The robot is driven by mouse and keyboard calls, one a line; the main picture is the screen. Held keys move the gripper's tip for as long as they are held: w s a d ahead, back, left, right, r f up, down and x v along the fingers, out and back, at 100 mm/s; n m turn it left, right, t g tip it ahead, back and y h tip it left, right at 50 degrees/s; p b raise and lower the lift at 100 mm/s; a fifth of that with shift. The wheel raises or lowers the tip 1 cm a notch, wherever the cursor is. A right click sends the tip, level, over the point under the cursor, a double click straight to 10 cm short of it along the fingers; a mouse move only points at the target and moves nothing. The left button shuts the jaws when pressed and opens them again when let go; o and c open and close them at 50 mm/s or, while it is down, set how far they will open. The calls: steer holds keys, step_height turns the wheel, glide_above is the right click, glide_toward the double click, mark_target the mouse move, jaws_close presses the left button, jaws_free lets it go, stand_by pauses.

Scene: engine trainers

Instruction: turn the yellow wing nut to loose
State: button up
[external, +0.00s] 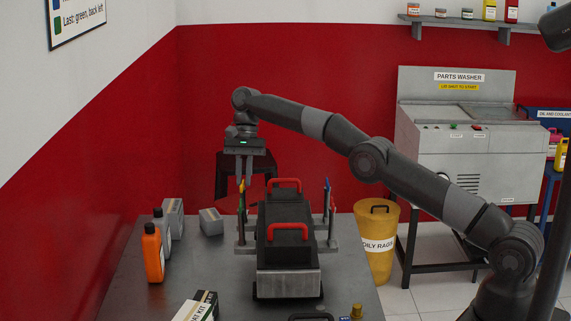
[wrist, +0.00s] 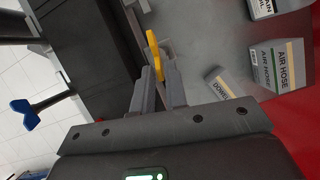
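The yellow wing nut (wrist: 154,54) is on top of a post at the left side of the engine trainer (external: 289,284). In the external view, the yellow wing nut (external: 242,186) is just below my gripper (external: 244,180), which points down. In the wrist view, my gripper (wrist: 160,72) has its two fingers apart, with a narrow gap between them. The near end of the wing nut shows between the fingertips; I cannot tell whether they touch it. A blue wing nut (wrist: 25,113) sits on the other side of the trainer, also in the external view (external: 327,184).
The trainer has a black top with red handles (external: 287,231). An orange bottle (external: 153,252), grey bottles and a small grey box (external: 211,222) stand left of it on the table (external: 205,268). A yellow oily-rags bin (external: 378,245) stands beyond the table on the right.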

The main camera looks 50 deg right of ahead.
steer(key=o, duration=0.3)
steer(key=shift+s+m, duration=0.1)
steer(key=shift+m, duration=0.3)
steer(key=m, duration=0.1)
steer(key=m+t, duration=0.1)
steer(key=m, duration=0.1)
steer(key=shift+s+d+y, duration=0.2)
steer(key=shift+s+y, duration=0.1)
steer(key=shift+s, duration=0.05)
steer(key=s+d+r+m+t+h, duration=0.15)
steer(key=s+r+m+t, duration=0.35)
steer(key=r+m, duration=0.65)
steer(key=s+d+r+n, duration=0.2)
steer(key=s+d+n, duration=0.2)
steer(key=s, duration=0.5)
steer(key=s+d+r+n, duration=0.3)
steer(key=s+d+n, duration=0.2)
steer(key=s, duration=0.4)
steer(key=shift+n+t, duration=0.4)
steer(key=shift+n, duration=0.05)
